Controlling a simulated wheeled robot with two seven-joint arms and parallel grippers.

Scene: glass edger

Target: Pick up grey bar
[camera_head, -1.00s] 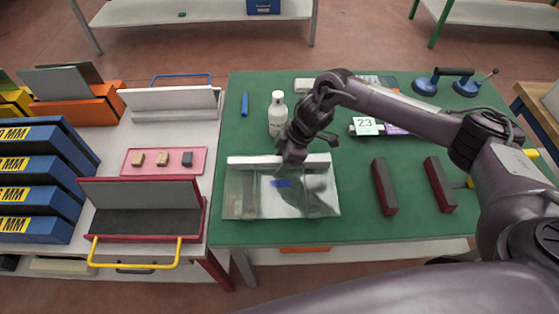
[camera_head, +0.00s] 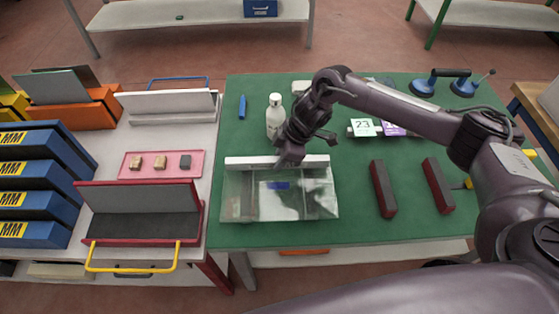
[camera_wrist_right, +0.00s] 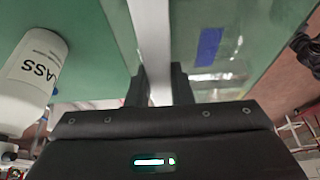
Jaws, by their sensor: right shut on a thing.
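The grey bar (camera_head: 248,163), long and pale, lies along the back edge of a clear glass sheet (camera_head: 315,203) on the green table. My right gripper (camera_head: 290,160) reaches down over the bar near its middle. In the right wrist view its two dark fingers (camera_wrist_right: 160,88) are shut on either side of the bar (camera_wrist_right: 155,40), with the glass and a blue mark to the right. The fingertips' contact is partly hidden in the head view. My left gripper is not in view.
A white bottle (camera_head: 275,115) stands close behind the gripper; it also shows in the right wrist view (camera_wrist_right: 35,75). Two dark red-sided blocks (camera_head: 383,188) (camera_head: 438,185) lie to the right. A blue suction lifter (camera_head: 450,82) is at the back right. The left bench holds racks and a pink tray (camera_head: 135,172).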

